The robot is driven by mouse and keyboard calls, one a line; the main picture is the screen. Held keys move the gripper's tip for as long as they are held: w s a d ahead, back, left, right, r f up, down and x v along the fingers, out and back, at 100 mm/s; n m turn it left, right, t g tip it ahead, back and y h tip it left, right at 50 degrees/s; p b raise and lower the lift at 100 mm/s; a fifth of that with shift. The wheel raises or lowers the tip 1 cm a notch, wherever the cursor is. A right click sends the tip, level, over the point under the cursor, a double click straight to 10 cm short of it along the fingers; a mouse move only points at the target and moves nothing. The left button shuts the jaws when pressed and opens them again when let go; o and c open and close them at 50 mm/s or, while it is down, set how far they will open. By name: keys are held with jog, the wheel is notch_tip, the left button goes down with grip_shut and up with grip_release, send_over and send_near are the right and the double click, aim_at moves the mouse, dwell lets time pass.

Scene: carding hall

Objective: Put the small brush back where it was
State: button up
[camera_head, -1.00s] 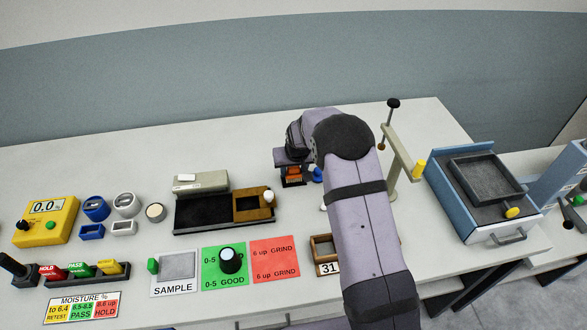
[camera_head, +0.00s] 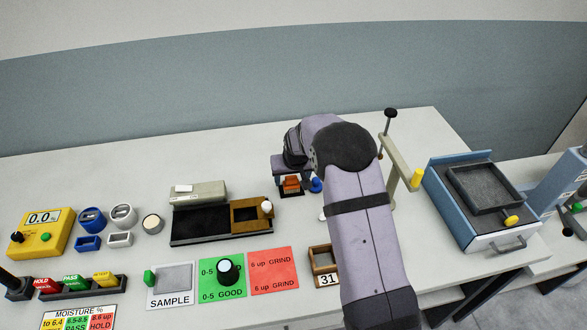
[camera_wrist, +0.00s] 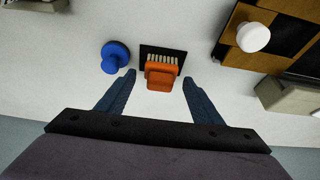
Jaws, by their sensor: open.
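The small brush (camera_wrist: 161,75) has an orange back and pale bristles. It rests on a black pad (camera_wrist: 146,51) in the wrist view. In the head view the brush (camera_head: 291,183) shows below my gripper, partly covered by it. My gripper (camera_wrist: 158,78) is open. Its two blue fingers stand on either side of the brush, with a visible gap on each side. Nothing is held. The black pad is partly hidden under the brush.
A blue knob (camera_wrist: 115,56) stands close left of the brush in the wrist view. A dark tray with a wooden section (camera_head: 244,224) and white knob lies to the left in the head view. A beige stand (camera_head: 397,165) rises right of my arm. Bare table lies behind the gripper.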

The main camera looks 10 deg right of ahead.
jog(key=b+v, duration=0.2)
jog(key=v, duration=0.8)
jog(key=shift+s, duration=0.15)
jog(key=shift+s, duration=0.1)
jog(key=s+d+f+g, duration=0.1)
jog(key=s+f+g, duration=0.1)
jog(key=s, duration=1.4)
jog(key=s+d+f+g, duration=0.1)
jog(key=s+f+g, duration=0.1)
jog(key=s, duration=1.4)
jog(key=shift+d, duration=0.25)
jog(key=shift+s, duration=0.1)
